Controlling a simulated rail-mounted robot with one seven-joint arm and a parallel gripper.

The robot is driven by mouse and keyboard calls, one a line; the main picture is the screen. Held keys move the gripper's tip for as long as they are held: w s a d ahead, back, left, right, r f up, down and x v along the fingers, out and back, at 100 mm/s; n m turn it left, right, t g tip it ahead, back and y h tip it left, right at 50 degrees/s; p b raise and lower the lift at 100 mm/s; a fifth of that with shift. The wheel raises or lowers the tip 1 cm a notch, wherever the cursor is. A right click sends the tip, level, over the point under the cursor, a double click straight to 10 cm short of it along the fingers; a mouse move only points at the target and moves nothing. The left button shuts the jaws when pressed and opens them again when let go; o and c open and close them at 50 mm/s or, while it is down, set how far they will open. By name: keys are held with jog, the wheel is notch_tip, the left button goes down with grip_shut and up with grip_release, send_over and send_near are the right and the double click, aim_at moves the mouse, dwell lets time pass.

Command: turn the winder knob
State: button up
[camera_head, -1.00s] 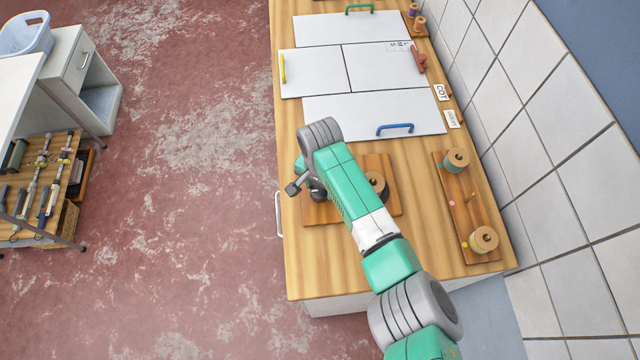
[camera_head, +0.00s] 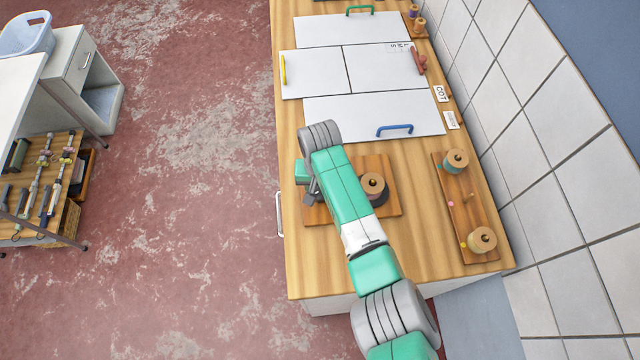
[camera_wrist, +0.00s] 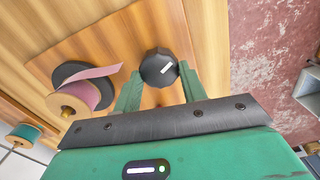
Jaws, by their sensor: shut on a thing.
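The winder knob (camera_wrist: 158,66) is a dark, faceted round knob with a white mark on its top. It sits on a wooden board (camera_wrist: 105,50), which also shows in the head view (camera_head: 385,208). In the wrist view my gripper (camera_wrist: 160,78) has its two green fingers on either side of the knob, shut on it. The white mark lies tilted in the picture. A spool (camera_wrist: 75,98) with a pink ribbon stands on a dark disc beside the knob; the spool also shows in the head view (camera_head: 374,184). In the head view my arm hides the knob.
A second wooden board (camera_head: 465,210) with two spools (camera_head: 456,160) (camera_head: 482,239) lies right of my arm, near the tiled wall. White panels (camera_head: 375,115) with coloured handles cover the far bench. Bare wood lies around the winder board. A tool cart (camera_head: 45,190) stands far left.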

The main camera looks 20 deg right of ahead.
jog(key=n, duration=0.7)
jog(key=shift+a+r, duration=0.1)
jog(key=n, duration=0.6)
jog(key=shift+n, duration=0.7)
jog(key=o, duration=1)
jog(key=shift+a, duration=0.1)
jog(key=shift+c, duration=0.2)
notch_tip(320, 180, up, 8)
jog(key=shift+f, duration=0.1)
